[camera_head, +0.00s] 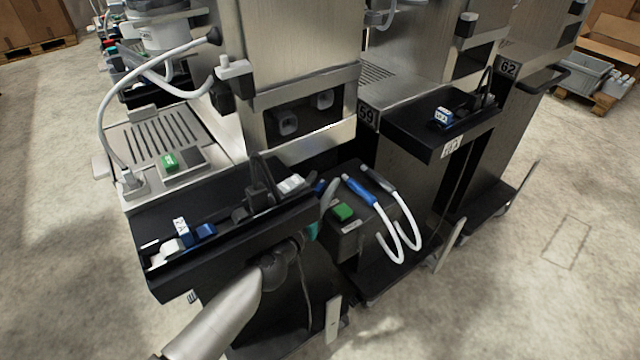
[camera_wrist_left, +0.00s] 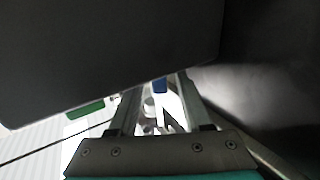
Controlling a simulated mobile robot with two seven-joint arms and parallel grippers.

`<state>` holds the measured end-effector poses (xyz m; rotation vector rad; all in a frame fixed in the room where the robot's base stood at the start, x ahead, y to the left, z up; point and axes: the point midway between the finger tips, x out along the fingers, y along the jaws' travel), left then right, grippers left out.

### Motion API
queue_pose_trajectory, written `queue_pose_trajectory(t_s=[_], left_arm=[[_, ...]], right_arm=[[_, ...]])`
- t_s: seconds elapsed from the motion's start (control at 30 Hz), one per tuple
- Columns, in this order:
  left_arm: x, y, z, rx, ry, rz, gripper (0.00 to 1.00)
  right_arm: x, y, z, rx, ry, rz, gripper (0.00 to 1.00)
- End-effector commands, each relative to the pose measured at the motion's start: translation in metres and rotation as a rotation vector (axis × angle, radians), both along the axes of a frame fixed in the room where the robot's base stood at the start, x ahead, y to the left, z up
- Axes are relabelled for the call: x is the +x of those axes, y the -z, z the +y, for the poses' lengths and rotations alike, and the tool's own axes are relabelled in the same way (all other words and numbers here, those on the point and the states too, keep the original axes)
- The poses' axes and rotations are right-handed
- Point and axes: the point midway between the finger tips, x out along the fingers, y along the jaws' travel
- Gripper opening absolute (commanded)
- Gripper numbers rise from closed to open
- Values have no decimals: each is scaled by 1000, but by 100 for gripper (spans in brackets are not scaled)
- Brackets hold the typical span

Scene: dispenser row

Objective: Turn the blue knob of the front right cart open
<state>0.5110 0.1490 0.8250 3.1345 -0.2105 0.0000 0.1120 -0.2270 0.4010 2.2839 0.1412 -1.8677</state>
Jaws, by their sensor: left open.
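My left gripper (camera_head: 327,196) is beside the black box (camera_head: 374,225) on the front cart, partly hidden by the black tray. In the left wrist view the left gripper (camera_wrist_left: 157,95) is open, with one finger on each side of a small blue part (camera_wrist_left: 160,85). I cannot tell whether the fingers touch it or whether it is the knob. A small blue piece (camera_head: 318,187) shows just left of the gripper in the head view. A blue handle (camera_head: 359,191) with a white hose lies on the box. My right gripper is not in view.
A green button (camera_head: 343,211) is on the box. A white hose (camera_head: 398,240) loops at its right. Cart 59 has another tray (camera_head: 425,135). Floor at right is clear.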

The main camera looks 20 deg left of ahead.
Motion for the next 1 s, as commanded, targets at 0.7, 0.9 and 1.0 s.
queue_pose_trajectory(t_s=[0.7, 0.9, 1.0], left_arm=[[0, 0, 0, 0, 0, 0, 0], [0, 0, 0, -1, -13, 2, 0], [0, -1, 0, -2, -54, 6, 0]], right_arm=[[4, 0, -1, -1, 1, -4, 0], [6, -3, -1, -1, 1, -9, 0], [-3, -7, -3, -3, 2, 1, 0]])
